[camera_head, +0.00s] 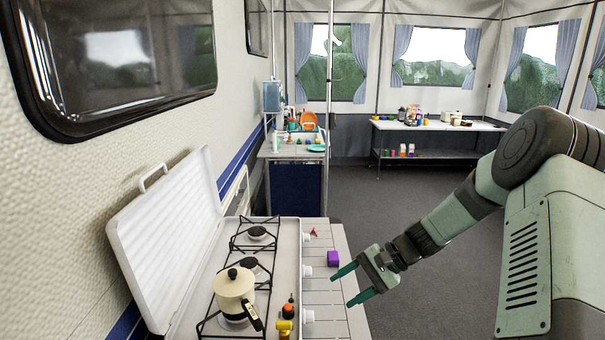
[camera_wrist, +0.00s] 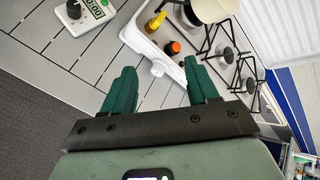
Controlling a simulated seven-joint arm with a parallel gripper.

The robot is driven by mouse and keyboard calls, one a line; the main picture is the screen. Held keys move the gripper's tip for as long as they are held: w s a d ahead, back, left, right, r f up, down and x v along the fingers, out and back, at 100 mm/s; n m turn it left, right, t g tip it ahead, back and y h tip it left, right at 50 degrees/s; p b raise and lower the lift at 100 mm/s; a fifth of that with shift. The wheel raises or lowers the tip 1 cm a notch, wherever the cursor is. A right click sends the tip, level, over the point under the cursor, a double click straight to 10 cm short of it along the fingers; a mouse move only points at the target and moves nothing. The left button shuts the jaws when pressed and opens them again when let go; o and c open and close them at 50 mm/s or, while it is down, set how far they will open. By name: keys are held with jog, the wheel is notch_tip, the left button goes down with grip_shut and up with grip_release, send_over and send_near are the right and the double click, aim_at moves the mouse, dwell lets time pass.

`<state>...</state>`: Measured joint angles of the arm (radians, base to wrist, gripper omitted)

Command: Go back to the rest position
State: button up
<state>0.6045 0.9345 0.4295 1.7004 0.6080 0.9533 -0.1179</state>
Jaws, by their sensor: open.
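My gripper (camera_head: 352,283) is open and empty. In the head view it hangs at the right edge of the slatted counter (camera_head: 348,314), with its two green fingers pointing left toward the stove. In the wrist view my gripper (camera_wrist: 156,88) shows both fingers spread apart, with the counter slats and the stove's white edge beyond them and nothing between them. My arm comes in from the right side of the head view.
A gas stove (camera_head: 285,262) with a raised white lid carries a cream moka pot (camera_head: 233,288). The wrist view shows a white timer (camera_wrist: 85,14). Grey floor (camera_head: 430,250) is open to the right.

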jog(key=s+a+r+n+t+h, duration=0.1)
jog(key=s+a+r+n+h, duration=0.1)
jog(key=s+r, duration=0.45)
jog(key=s+a+r+n+t+h, duration=0.1)
jog(key=s+r+n+h, duration=0.15)
jog(key=r, duration=0.65)
jog(key=s+a+r+n+h, duration=0.1)
jog(key=s+a+r+h, duration=0.15)
jog(key=s+r, duration=0.4)
jog(key=s+d+r+n+t+h, duration=0.1)
jog(key=s+r+n+t+h, duration=0.15)
jog(key=s+r, duration=0.5)
jog(key=s+d+f+t, duration=0.1)
jog(key=s+d+f, duration=0.1)
jog(key=s+d, duration=0.2)
jog(key=shift+s+d, duration=0.35)
jog(key=shift+s, duration=0.3)
jog(key=shift+h, duration=0.25)
